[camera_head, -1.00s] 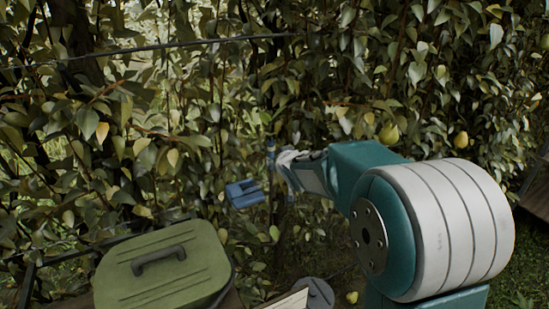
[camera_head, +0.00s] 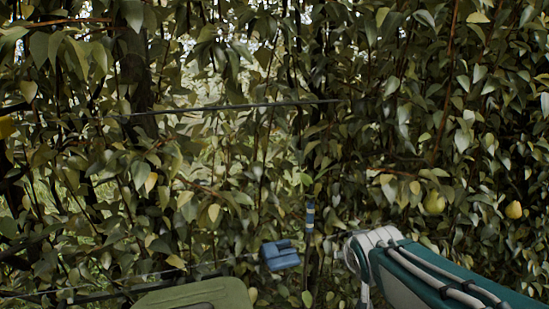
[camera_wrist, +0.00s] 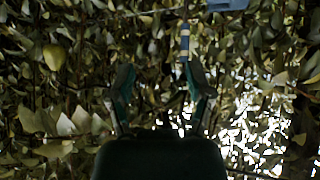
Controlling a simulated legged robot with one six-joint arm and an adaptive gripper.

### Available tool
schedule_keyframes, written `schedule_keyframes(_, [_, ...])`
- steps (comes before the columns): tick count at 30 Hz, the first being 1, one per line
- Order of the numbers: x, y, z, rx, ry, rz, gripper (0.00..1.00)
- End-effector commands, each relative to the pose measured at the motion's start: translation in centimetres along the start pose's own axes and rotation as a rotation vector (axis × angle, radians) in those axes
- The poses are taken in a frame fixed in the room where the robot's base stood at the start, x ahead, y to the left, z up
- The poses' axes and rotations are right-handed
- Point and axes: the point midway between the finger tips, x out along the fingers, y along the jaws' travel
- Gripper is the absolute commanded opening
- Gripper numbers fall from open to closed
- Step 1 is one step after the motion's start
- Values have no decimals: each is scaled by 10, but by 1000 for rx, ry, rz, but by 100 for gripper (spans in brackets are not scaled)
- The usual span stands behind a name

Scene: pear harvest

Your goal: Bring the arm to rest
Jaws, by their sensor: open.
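My gripper (camera_wrist: 158,75) shows in the wrist view with its two dark teal fingers spread apart and nothing between them. It points at leaves, with a thin blue-banded post (camera_wrist: 184,42) just beyond its right finger. In the head view my teal and white arm (camera_head: 440,280) reaches in from the lower right corner. Its white wrist end lies low, right of the same post (camera_head: 310,217). The gripper's fingers cannot be made out in the head view.
A dense leaf wall fills the view. Pears hang right of centre (camera_head: 434,203) and farther right (camera_head: 513,210). A blue box-like object (camera_head: 280,255) is beside the post. A green lid (camera_head: 200,294) shows at the bottom edge. A dark wire (camera_head: 240,106) crosses the foliage.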

Motion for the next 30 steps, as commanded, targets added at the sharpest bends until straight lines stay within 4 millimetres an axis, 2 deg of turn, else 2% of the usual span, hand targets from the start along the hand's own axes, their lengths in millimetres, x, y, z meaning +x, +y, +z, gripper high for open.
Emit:
schedule_keyframes(1, [-18, 3, 13, 5, -27, 5, 67])
schedule_keyframes(3, [-40, 5, 34, 10, -78, 8, 67])
schedule_keyframes(9, [-97, 5, 100, 17, -227, -13, 67])
schedule_keyframes(12, [-119, 2, 131, 17, -292, -35, 67])
schedule_keyframes(15, [-134, -1, 154, 14, -338, -56, 67])
schedule_keyframes(19, [-141, -4, 167, 12, -368, -70, 67])
schedule_keyframes(30, [-142, -4, 167, 11, -370, -70, 67])
